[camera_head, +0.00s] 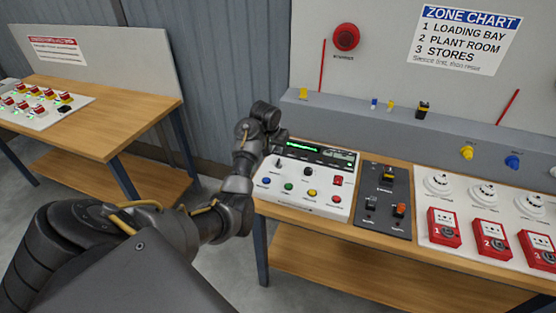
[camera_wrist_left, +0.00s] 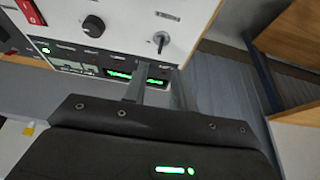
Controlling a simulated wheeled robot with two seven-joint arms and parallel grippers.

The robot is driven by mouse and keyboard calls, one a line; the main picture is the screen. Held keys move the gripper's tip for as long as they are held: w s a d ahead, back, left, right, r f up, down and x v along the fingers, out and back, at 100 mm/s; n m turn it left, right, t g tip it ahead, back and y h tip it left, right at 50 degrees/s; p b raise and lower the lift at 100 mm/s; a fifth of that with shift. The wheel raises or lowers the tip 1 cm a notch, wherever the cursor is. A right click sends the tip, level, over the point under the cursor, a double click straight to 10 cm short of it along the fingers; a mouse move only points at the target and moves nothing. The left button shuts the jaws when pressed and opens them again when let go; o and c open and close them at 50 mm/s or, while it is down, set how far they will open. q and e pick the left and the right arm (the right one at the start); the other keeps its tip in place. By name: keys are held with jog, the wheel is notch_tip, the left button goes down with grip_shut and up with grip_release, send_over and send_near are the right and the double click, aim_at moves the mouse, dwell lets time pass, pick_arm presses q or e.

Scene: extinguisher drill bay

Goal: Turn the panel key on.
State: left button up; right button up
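The white control panel (camera_head: 300,204) stands on the wooden bench, with a lit green display along its back. The panel key (camera_head: 279,162) is at the panel's back left. In the left wrist view the key (camera_wrist_left: 160,41) is a small silver piece in a round lock, and nothing touches it. My left gripper (camera_head: 284,138) is above the panel's back left edge, close to the key but apart from it. In the left wrist view its two fingers (camera_wrist_left: 160,84) are apart with nothing between them. My right gripper is out of view.
A black knob (camera_head: 308,171) sits right of the key, with coloured buttons in front and a red switch (camera_head: 338,181) at the right. A dark switch plate (camera_head: 384,222) adjoins the panel. A grey ledge (camera_head: 350,124) runs close behind.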

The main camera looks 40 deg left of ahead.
aim_at(278, 163)
pick_arm(q)
jog(key=x, duration=0.9)
jog(key=shift+w+a+f+p, duration=0.1)
jog(key=shift+f+p, duration=0.25)
grip_shut()
